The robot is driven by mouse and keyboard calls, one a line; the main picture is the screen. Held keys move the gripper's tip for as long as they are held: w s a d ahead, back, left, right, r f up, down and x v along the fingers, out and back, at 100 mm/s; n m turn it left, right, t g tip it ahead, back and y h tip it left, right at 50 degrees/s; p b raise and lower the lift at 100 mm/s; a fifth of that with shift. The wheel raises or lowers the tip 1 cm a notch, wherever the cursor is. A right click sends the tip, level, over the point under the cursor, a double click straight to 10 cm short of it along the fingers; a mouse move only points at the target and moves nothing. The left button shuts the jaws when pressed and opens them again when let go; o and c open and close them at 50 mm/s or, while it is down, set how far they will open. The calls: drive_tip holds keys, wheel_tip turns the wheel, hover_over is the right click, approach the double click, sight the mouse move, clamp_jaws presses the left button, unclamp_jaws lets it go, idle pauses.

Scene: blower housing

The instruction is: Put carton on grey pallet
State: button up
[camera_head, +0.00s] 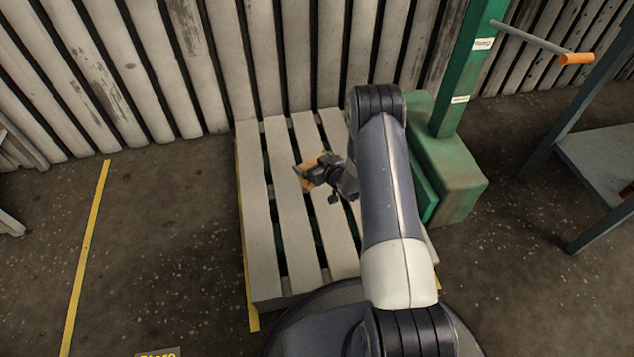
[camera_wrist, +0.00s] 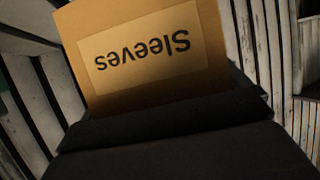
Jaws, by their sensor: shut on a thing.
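The carton (camera_head: 311,176) is a small tan box above the grey pallet (camera_head: 263,240) in the head view. My gripper (camera_head: 318,171) is shut on it. In the wrist view the carton (camera_wrist: 150,50) fills the upper middle, with a label reading "Sleeves" upside down. The dark gripper body (camera_wrist: 170,140) covers the lower part of that view and hides the carton's near edge. The pallet has light grey slats with dark gaps. My arm hides its right part. I cannot tell whether the carton touches the slats.
A corrugated wall (camera_head: 160,70) stands right behind the pallet. A green post with a block base (camera_head: 452,175) stands to the right, close to my arm. A blue-grey table (camera_head: 600,155) is at far right. The floor left of the pallet is clear up to a yellow line (camera_head: 88,245).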

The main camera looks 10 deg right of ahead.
wheel_tip(320, 180, down, 8)
drive_tip(key=b, duration=0.3)
drive_tip(key=shift+f, duration=0.2)
drive_tip(key=shift+f, duration=0.1)
drive_tip(key=o, duration=0.7)
drive_tip(key=shift+s+r, duration=0.1)
drive_tip(key=shift+r, duration=0.1)
drive_tip(key=shift+p+v, duration=2.4)
drive_tip(key=shift+v, duration=3.5)
drive_tip(key=shift+d+f, duration=0.1)
